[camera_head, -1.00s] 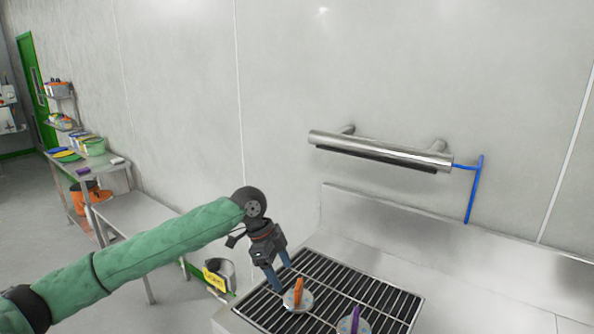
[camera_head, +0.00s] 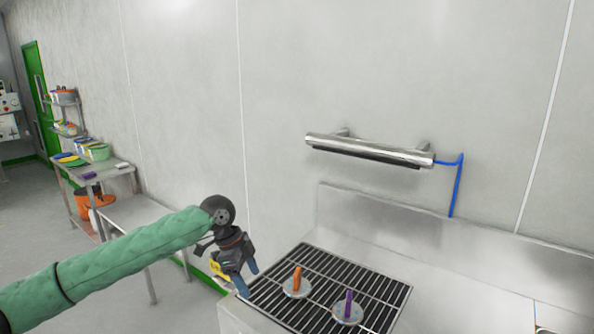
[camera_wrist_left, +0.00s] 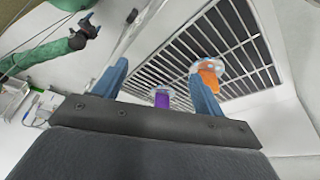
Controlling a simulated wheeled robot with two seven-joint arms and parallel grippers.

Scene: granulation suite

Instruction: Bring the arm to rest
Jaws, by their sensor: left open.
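My left arm, in a green sleeve, reaches in from the left in the head view. Its gripper (camera_head: 245,280) is open and empty, pointing down beside the left edge of the black slatted grate (camera_head: 328,268). In the left wrist view its two blue fingers (camera_wrist_left: 160,90) stand apart with nothing held between them. A disc with an orange handle (camera_head: 297,281) and a disc with a purple handle (camera_head: 347,306) stand on the grate, apart from the gripper in the head view.
A steel bar fixture (camera_head: 370,150) with a blue tube (camera_head: 456,188) is on the wall above the steel counter (camera_head: 400,225). A yellow-labelled container (camera_head: 220,270) is partly hidden behind the gripper. A table (camera_head: 95,170) with bowls stands at the left.

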